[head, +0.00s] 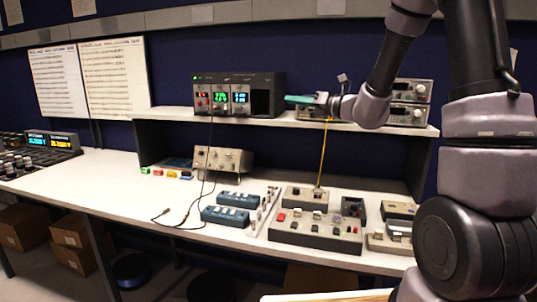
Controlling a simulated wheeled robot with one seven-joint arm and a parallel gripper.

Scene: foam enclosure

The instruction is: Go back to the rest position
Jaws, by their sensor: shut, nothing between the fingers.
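A raised shelf (165,113) carries a rack with lit displays (236,95) and stacked instruments (411,92). Below, the bench (100,185) holds a control panel (315,232), blue boxes (226,215) and a beige instrument (222,160). A yellow cord (323,155) hangs near my gripper. The bench's left middle is clear.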

